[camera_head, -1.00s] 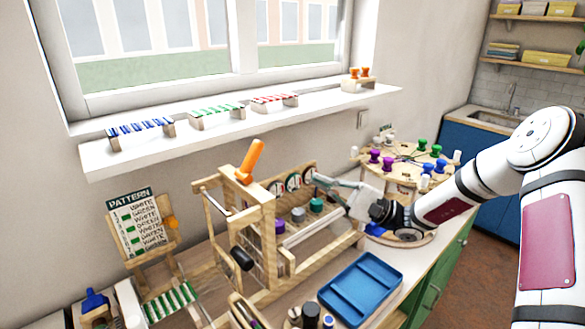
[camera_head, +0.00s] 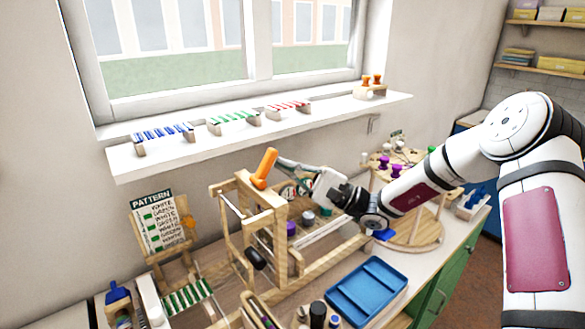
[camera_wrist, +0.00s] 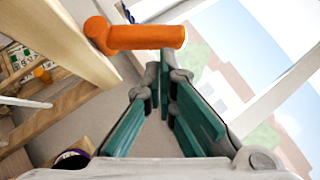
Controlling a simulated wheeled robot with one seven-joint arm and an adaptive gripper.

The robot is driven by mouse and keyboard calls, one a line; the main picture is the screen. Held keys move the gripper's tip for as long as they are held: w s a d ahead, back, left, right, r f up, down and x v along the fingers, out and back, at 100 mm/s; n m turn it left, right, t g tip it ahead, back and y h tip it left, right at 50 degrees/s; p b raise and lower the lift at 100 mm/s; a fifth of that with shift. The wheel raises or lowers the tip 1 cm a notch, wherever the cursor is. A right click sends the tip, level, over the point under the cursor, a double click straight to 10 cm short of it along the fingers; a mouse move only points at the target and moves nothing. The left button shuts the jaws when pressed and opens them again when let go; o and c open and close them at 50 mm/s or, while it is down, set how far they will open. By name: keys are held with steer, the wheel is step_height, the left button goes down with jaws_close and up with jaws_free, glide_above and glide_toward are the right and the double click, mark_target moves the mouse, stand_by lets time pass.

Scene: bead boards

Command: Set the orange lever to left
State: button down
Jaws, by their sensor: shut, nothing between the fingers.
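The orange lever (camera_head: 264,167) stands on top of the wooden loom frame (camera_head: 262,196) and tilts to the right in the head view. My gripper (camera_head: 281,161) is shut and empty, with its fingertips close to the lever's right side near its upper part. In the wrist view the orange lever (camera_wrist: 140,36) lies across the top, just beyond the fingertips of my gripper (camera_wrist: 160,70). I cannot tell whether the fingers touch the lever.
A blue tray (camera_head: 367,290) lies on the bench in front of the frame. A pattern board (camera_head: 158,222) stands at the left. A round wooden stand (camera_head: 412,232) with coloured pegs is at the right. The window sill (camera_head: 300,128) runs behind.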

stand_by(0.4)
steer(key=shift+r+n, duration=0.25)
steer(key=shift+n, duration=0.15)
